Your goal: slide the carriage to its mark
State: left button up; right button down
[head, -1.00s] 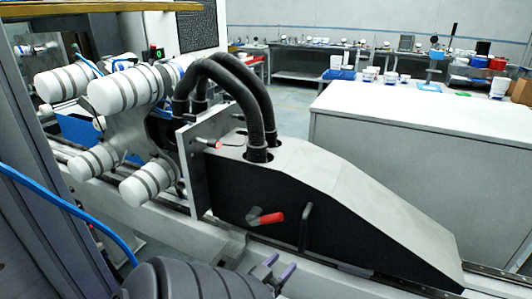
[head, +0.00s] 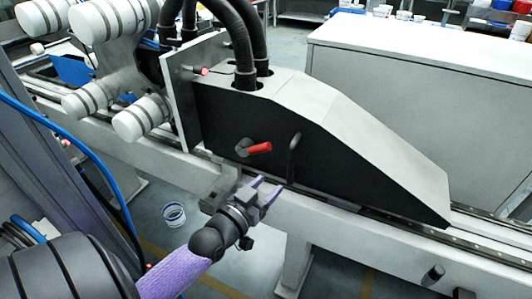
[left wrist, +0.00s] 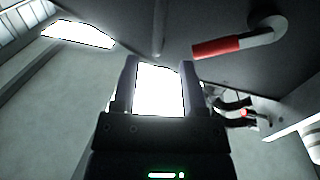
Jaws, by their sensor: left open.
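The carriage (head: 330,165) is a wedge-shaped body with black sides and a pale grey top, sitting on a long rail (head: 490,235). A lever with a red grip (head: 258,148) and an upright black bar handle (head: 292,157) are on its near side. My left gripper (head: 267,189) is open and empty, just below and in front of the handle and apart from it. In the left wrist view the open fingers (left wrist: 158,78) point toward the carriage's dark side, with the red lever (left wrist: 215,47) at upper right. I cannot make out the mark. My right gripper is not in view.
Black hoses (head: 243,45) rise from the carriage top beside an upright plate (head: 182,95). White rollers (head: 140,118) stand at left. A long white cabinet (head: 420,95) stands behind the rail. A small dark knob (head: 433,273) is on the near beam at lower right.

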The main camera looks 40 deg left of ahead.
aim_at(289, 165)
pick_arm(q)
jog(key=w+b, duration=0.2)
jog(key=w, duration=0.6)
jog(key=shift+w+a+f, duration=0.1)
jog(key=shift+w+a, duration=0.05)
jog(key=shift+w, duration=0.1)
jog(key=shift+w+b, duration=0.35)
jog(key=shift+w, duration=0.35)
grip_shut()
jog(key=shift+a, duration=0.1)
dwell(0.3)
